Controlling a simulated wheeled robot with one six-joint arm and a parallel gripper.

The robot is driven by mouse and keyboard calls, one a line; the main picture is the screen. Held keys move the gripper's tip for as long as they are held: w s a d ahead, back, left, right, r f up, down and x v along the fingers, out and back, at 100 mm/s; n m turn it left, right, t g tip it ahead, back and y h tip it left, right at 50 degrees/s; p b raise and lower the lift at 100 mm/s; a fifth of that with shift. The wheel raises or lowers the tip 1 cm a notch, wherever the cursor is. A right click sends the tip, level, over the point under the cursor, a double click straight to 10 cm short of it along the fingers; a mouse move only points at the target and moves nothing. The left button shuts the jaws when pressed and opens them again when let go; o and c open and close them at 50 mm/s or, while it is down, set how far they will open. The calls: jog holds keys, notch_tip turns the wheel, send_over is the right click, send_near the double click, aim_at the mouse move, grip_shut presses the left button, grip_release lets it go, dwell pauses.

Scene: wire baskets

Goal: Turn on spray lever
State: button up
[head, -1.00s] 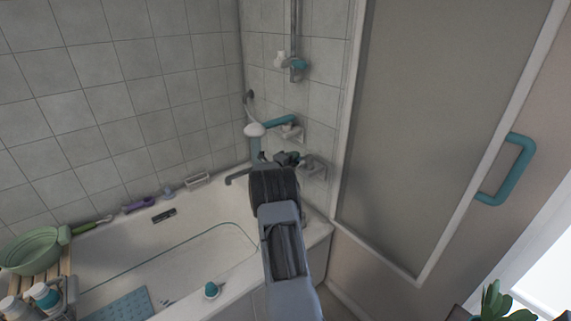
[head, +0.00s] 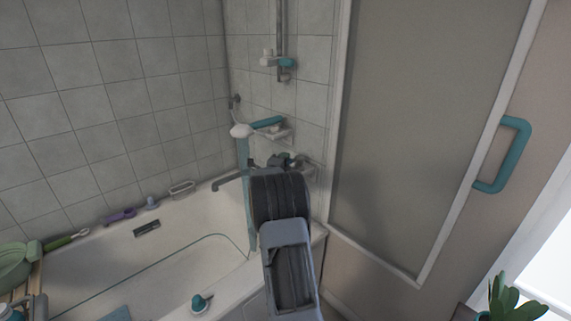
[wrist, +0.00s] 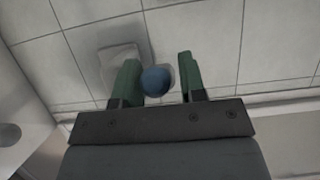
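In the wrist view a round blue knob (wrist: 156,80), perhaps the end of the spray lever, shows between the two green fingers of my gripper (wrist: 157,75). The fingers stand apart. The knob is close to the left finger; I cannot tell whether they touch. In the head view my gripper (head: 284,161) is at the tap end of the bath, by the wall. My own arm hides most of the fitting there. A grey spout (head: 228,181) sticks out to the left of my wrist.
A corner shelf (head: 275,135) with a teal item is above my gripper. A shower rail (head: 280,40) runs up the wall. A glass bath screen (head: 246,190) stands just left of my arm. The frosted door (head: 420,120) is to the right.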

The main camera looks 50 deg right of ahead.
jog(key=shift+o, duration=1.1)
jog(key=shift+f, duration=0.1)
jog(key=shift+a, duration=0.15)
jog(key=v, duration=1.3)
jog(key=shift+s+a, duration=0.25)
jog(key=shift+a, duration=0.05)
